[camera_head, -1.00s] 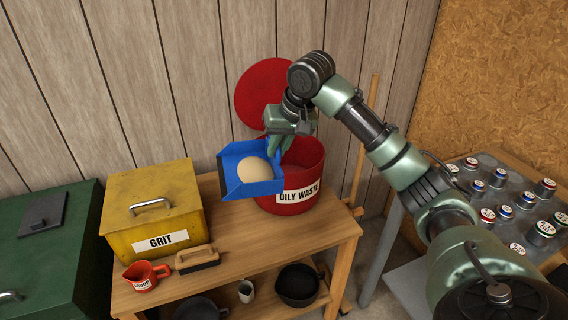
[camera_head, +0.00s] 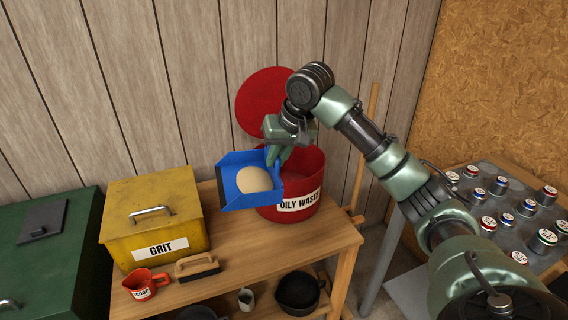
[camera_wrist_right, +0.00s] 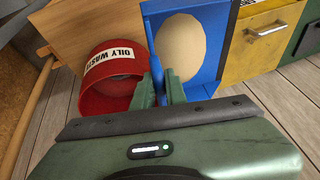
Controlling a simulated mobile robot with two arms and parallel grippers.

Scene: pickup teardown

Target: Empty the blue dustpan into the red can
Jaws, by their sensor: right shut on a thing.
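The blue dustpan (camera_head: 232,181) holds a round beige heap (camera_head: 254,180). My right gripper (camera_head: 274,158) is shut on the dustpan's handle and holds it in the air, at the left of the red can's mouth. The right wrist view also shows the gripper (camera_wrist_right: 160,90) closed around the blue handle, with the heap in the pan (camera_wrist_right: 213,50). The red can (camera_head: 312,183), labelled OILY WASTE, stands open on the wooden bench, its round red lid (camera_head: 268,100) raised behind it. The dustpan hides part of the can's left side. My left gripper is not in view.
A yellow GRIT box (camera_head: 150,210) stands left on the wooden bench (camera_head: 262,250), with a red scoop (camera_head: 143,284) and a brush (camera_head: 196,266) in front. A black pot (camera_head: 298,292) sits on the lower shelf. Several capped containers stand on the right table. A wooden pole leans behind.

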